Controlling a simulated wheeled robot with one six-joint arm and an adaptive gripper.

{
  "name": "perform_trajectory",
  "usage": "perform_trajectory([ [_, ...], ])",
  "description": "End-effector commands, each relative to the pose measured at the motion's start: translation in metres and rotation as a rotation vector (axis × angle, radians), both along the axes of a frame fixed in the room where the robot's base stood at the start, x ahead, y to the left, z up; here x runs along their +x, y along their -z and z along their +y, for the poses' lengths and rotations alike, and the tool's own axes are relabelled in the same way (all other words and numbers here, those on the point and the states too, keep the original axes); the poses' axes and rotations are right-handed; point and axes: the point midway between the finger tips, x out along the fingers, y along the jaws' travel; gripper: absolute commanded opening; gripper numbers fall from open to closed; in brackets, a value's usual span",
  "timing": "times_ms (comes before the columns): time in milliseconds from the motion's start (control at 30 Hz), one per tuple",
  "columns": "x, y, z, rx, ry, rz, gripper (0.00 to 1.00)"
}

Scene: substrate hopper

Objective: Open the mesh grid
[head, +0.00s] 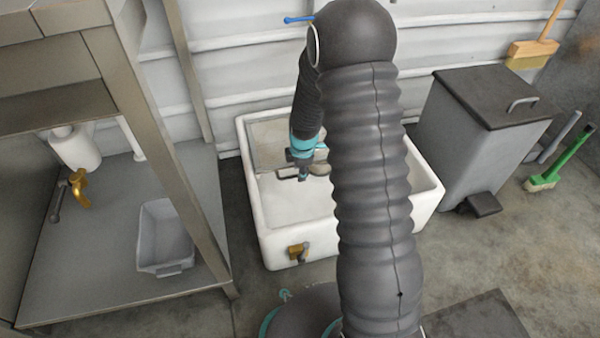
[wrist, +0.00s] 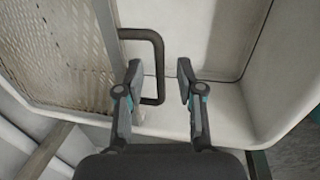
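The mesh grid (head: 268,142) is a beige panel at the back left of a white basin (head: 256,215). In the wrist view the grid (wrist: 62,55) fills the upper left. A dark bent-bar handle (wrist: 160,60) sticks out from its right edge. My gripper (wrist: 159,70) is open, with one finger on each side of the handle's outer bar. Gaps show between the bar and both fingers. In the head view my gripper (head: 303,176) points down over the basin beside the grid; my arm hides the basin's middle right.
The basin's white inside is otherwise empty where visible. A brass tap (head: 298,252) is on its front wall. A grey pedal bin (head: 482,135) stands to the right. A metal bench (head: 150,130) with a grey tub (head: 165,240) on its lower shelf stands left.

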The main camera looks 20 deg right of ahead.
Motion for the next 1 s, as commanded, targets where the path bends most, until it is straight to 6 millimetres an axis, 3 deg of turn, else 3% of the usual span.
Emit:
perform_trajectory([
  [433, 0.0023, 0.0102, 0.0000, 0.000, 0.000, -0.001, 0.37],
  [600, 0.0023, 0.0101, 0.0000, 0.000, 0.000, -0.001, 0.00],
  [1000, 0.0029, 0.0044, -0.0026, 0.000, 0.005, 0.010, 0.00],
])
